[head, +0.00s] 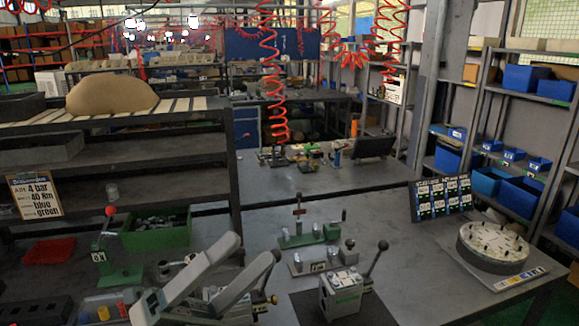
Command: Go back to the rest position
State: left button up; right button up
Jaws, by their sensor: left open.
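My left gripper (250,262) comes in from the lower left in the head view. Its two long light grey fingers point up and to the right, spread apart, with nothing visible between them. It is open. The fingers are over the front of the workbench, left of a grey valve block (341,292) with a black-knobbed lever. Part of the bench gear behind and below the fingers is hidden by them. My right gripper is not in view.
A green lever block (120,273) with a red knob and a green bin (155,238) of metal parts stand left. Clamp fixtures (308,237) stand in the middle. A round turntable (492,247) and a display board (440,198) stand right. Bare bench (400,270) lies between.

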pick_arm(q)
jog(key=w+a+f+n+t+y, duration=0.4)
jog(key=a+f+n+t+y, duration=0.15)
jog(key=n+y, duration=0.45)
jog(key=w+a+f+n+t+y, duration=0.4)
jog(key=n+t+y, duration=0.3)
jog(key=n, duration=0.4)
jog(key=s+a+f+n+g+y, duration=0.2)
jog(key=a+f+n+g+y, duration=0.2)
jog(key=f, duration=0.6)
jog(key=s+a+f+n+g+y, duration=0.2)
jog(key=a+f+n+g+y, duration=0.15)
jog(key=f, duration=0.55)
jog(key=s+d+f+n+g+h, duration=0.15)
jog(key=s+f+n+g, duration=0.25)
jog(key=s+f+g, duration=1.35)
jog(key=s+f+t, duration=0.2)
jog(key=s+f, duration=0.2)
jog(key=f, duration=1.2)
jog(key=s+f+t, duration=0.2)
jog(key=s+f, duration=0.2)
jog(key=f, duration=1.3)
jog(key=s+a+f+b, duration=0.1)
jog(key=s+a+f, duration=0.2)
jog(key=s+f, duration=1.4)
jog(key=shift+s+f+g, duration=0.15)
jog(key=shift+s+g, duration=0.3)
jog(key=shift+s, duration=0.05)
